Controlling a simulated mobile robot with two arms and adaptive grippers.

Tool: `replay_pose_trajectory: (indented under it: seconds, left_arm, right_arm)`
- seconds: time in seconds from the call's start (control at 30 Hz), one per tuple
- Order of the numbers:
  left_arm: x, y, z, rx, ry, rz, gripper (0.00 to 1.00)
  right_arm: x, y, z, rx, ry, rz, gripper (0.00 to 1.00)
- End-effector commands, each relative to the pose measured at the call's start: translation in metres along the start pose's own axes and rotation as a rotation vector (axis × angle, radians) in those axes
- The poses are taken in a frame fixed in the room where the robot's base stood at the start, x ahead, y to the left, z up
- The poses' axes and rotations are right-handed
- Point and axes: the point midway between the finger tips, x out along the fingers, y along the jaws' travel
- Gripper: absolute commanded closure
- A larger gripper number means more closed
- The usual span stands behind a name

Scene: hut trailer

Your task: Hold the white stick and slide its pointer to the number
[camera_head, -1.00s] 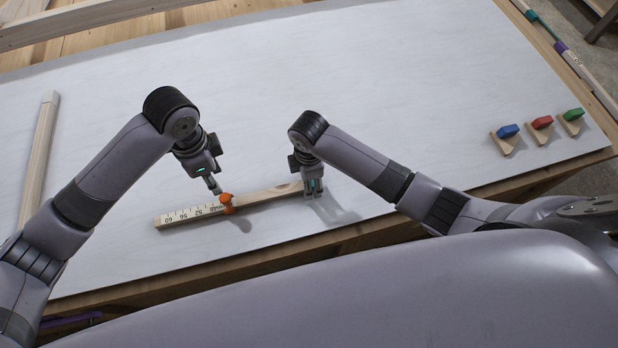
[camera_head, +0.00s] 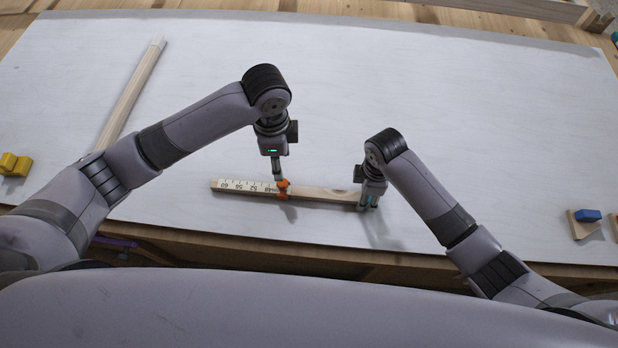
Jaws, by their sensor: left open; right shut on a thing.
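The stick (camera_head: 325,194) lies on the white tabletop, pale wood on its right part, with a white numbered scale (camera_head: 238,185) on its left part. Numbers such as 60, 56 and 52 show on the scale. An orange pointer (camera_head: 283,189) sits around the stick at the right end of the visible scale. My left gripper (camera_head: 279,178) is open, with its fingertips at the top of the pointer; contact is hard to tell. My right gripper (camera_head: 368,202) is shut on the stick's right end, which its fingers partly hide.
A long wooden bar (camera_head: 132,92) lies on the white tabletop (camera_head: 450,100) at the left. Yellow blocks (camera_head: 15,165) are at the left edge and a blue block on a wooden wedge (camera_head: 586,217) at the right edge. The table middle behind the arms is clear.

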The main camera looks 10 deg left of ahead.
Motion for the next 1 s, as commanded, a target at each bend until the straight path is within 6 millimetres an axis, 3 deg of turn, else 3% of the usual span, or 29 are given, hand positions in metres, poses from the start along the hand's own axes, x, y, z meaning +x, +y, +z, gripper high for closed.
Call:
replay_pose_trajectory:
  seconds: [0.17, 0.5, 0.7, 0.87, 1.0]
  left_arm:
    - [-0.004, 0.0, 0.0, 0.174, 0.001, 0.0, 0.56]
    - [-0.017, -0.001, 0.0, 0.734, 0.001, -0.002, 0.56]
    - [-0.02, 0.0, 0.0, 0.894, 0.0, 0.0, 0.56]
    - [-0.007, 0.001, 0.0, 0.915, 0.001, 0.004, 0.56]
    - [0.019, 0.001, 0.0, 0.913, 0.001, 0.006, 0.56]
  right_arm:
    - [0.0, 0.0, 0.0, 0.001, -0.001, 0.001, 0.94]
    - [0.0, 0.0, 0.0, 0.001, -0.001, 0.001, 0.94]
    - [0.0, 0.0, 0.0, 0.001, -0.001, 0.0, 0.94]
    - [0.0, 0.0, 0.0, 0.001, 0.0, 0.001, 0.94]
    - [0.0, 0.0, 0.0, 0.0, 0.0, 0.001, 0.94]
